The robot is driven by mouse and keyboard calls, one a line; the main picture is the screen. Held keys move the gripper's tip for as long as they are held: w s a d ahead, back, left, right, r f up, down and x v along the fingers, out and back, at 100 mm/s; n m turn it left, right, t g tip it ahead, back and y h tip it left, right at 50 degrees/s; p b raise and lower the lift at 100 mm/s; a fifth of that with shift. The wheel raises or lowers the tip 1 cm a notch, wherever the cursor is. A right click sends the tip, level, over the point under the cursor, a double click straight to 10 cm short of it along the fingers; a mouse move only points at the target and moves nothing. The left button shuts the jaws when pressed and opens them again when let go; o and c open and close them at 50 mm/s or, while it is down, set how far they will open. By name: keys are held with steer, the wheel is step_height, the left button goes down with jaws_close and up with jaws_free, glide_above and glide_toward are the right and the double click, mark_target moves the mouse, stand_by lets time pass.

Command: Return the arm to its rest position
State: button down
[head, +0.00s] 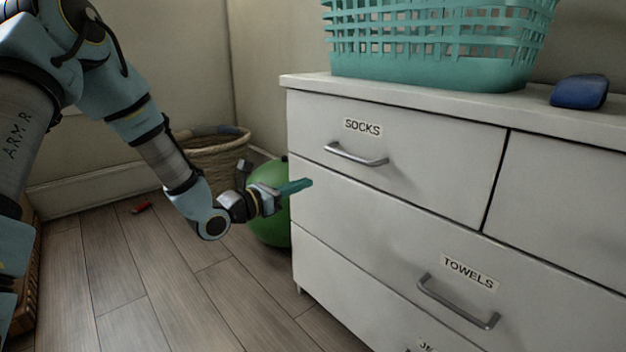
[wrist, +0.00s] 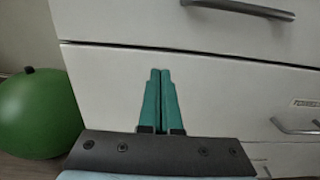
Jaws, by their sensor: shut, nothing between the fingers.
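My gripper (head: 296,187) is at the end of my arm, in front of the left part of the white dresser (head: 390,214). Its teal fingers are together with nothing between them. In the wrist view the shut gripper (wrist: 160,100) points at the dresser front (wrist: 230,90), below the top drawer's handle (wrist: 240,7). I cannot tell whether the fingertips touch the dresser. My arm reaches in from the upper left of the head view, bent down toward the floor and then across to the dresser.
A green ball (head: 268,204) sits behind my gripper, beside the dresser. A wicker basket (head: 213,155) stands by the wall. A teal laundry basket (head: 430,72) and a blue object (head: 579,92) are on the dresser top.

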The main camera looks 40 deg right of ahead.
steer(key=a+p, duration=0.1)
steer(key=a, duration=0.6)
steer(key=shift+a, duration=0.35)
steer(key=s+a+f+m+g+y, duration=0.1)
steer(key=s+a+m+g+y, duration=0.35)
steer(key=a, duration=0.55)
steer(key=s+a+f+m+g+y, duration=0.1)
steer(key=s+a+f+m+y, duration=0.15)
steer(key=a+m+y, duration=0.4)
steer(key=w+a+r+m+t+y, duration=0.2)
steer(key=w+a+m+t+y, duration=0.15)
steer(key=a, duration=0.95)
steer(key=w+a+r+m+t+y, duration=0.1)
steer(key=w+a+m+t+y, duration=0.25)
steer(key=a, duration=0.85)
step_height(320, 180, up, 37)
steer(key=a+m+p, duration=0.1)
steer(key=p, duration=3.6)
steer(key=shift+s+r+p, duration=0.15)
steer(key=shift+s+p, duration=0.15)
steer(key=shift+s, duration=0.05)
